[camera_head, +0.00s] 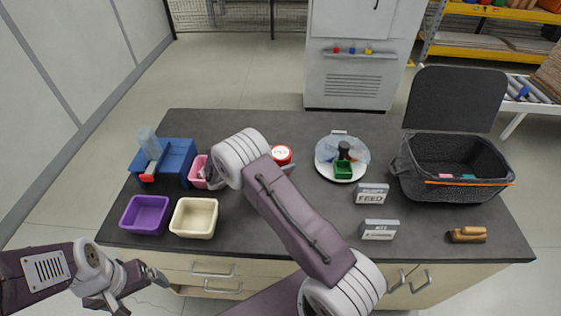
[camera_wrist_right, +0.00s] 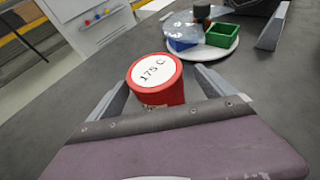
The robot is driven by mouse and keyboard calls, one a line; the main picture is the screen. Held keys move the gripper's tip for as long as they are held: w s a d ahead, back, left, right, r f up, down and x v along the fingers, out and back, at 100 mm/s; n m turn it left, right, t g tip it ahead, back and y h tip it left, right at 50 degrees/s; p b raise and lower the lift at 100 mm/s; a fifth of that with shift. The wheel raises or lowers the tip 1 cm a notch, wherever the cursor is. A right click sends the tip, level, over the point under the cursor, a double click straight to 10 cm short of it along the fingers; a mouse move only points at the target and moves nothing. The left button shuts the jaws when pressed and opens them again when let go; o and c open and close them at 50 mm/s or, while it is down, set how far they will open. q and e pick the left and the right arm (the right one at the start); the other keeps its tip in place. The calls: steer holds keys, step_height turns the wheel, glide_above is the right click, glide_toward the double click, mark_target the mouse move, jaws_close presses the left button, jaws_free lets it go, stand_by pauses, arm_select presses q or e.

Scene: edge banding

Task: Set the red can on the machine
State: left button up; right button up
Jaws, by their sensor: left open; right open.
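The red can (camera_head: 281,155) stands on the dark table, partly hidden behind my right arm in the head view. In the right wrist view the red can (camera_wrist_right: 156,80) has a white lid marked "175 C". My right gripper (camera_wrist_right: 165,90) is open, with one finger on each side of the can; I cannot tell whether they touch it. In the head view my right arm hides most of that gripper. My left gripper (camera_head: 140,277) is open and empty at the table's front left. A white cabinet (camera_head: 352,80) with coloured knobs, possibly the machine, stands behind the table.
A white plate (camera_head: 323,168) with a green box (camera_head: 343,169) is right of the can. Signs (camera_head: 372,193), a black case (camera_head: 452,190) and a brown object (camera_head: 467,234) are right.

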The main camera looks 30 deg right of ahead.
mark_target(289, 150)
steer(key=x, duration=0.5)
steer(key=shift+w+f+p, duration=0.1)
steer(key=shift+w+p, duration=0.2)
steer(key=c, duration=0.4)
jaws_close()
steer(key=shift+r, duration=0.4)
steer(key=r, duration=0.2)
steer(key=s+r, duration=0.1)
steer(key=r, duration=0.1)
steer(key=shift+d+r, duration=0.1)
steer(key=s+d+r, duration=0.2)
steer(key=s+r, duration=0.4)
steer(key=s, duration=0.4)
steer(key=shift+s+d+b, duration=0.15)
steer(key=shift+d+b, duration=0.15)
